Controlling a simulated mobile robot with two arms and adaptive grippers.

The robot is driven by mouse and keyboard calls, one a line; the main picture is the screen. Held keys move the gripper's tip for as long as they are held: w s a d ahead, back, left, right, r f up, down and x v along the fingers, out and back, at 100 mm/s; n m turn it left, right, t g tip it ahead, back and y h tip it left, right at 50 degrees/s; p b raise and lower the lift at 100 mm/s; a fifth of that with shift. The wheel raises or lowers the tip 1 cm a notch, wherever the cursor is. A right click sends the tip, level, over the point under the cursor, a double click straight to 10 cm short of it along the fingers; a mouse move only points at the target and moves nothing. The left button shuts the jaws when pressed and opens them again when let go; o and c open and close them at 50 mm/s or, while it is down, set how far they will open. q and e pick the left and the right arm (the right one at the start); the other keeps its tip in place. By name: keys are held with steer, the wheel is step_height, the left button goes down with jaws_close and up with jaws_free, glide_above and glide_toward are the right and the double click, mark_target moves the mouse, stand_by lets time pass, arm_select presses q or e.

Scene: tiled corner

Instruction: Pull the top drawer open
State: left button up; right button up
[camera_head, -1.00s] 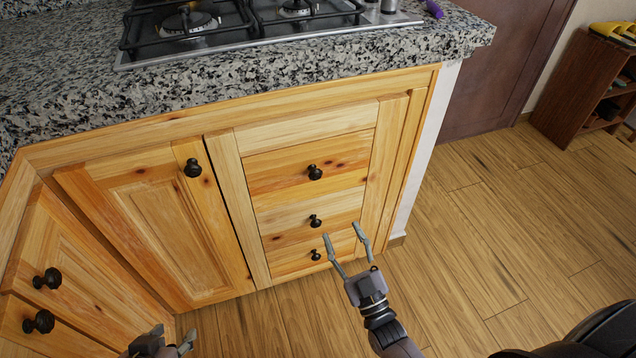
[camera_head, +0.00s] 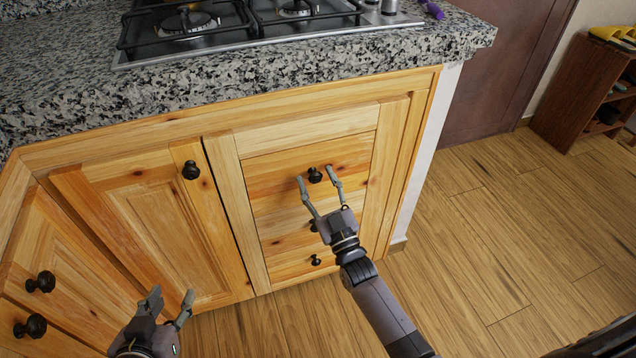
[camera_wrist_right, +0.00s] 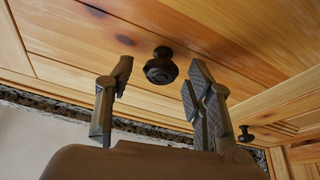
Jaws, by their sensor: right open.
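The top drawer (camera_head: 275,172) is shut, a pale wooden front under the granite counter. Its black round knob (camera_head: 314,174) also shows in the right wrist view (camera_wrist_right: 161,68). My right gripper (camera_head: 318,183) is open and empty, with its fingertips near the knob, one on each side of it in the picture. In the right wrist view the fingers (camera_wrist_right: 158,80) stand apart with the knob between and beyond them; I see no contact. My left gripper (camera_head: 172,296) is open and empty at the bottom left, in front of the cabinet door.
Below are two more drawers with black knobs; the lowest knob (camera_head: 315,260) is clear and the middle one is partly hidden by my right gripper. A cabinet door (camera_head: 165,230) is at left. The granite counter (camera_head: 250,65) with a gas hob overhangs. Wooden floor lies open at right.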

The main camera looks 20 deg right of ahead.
steer(key=shift+c, duration=0.3)
jaws_close()
stand_by(0.3)
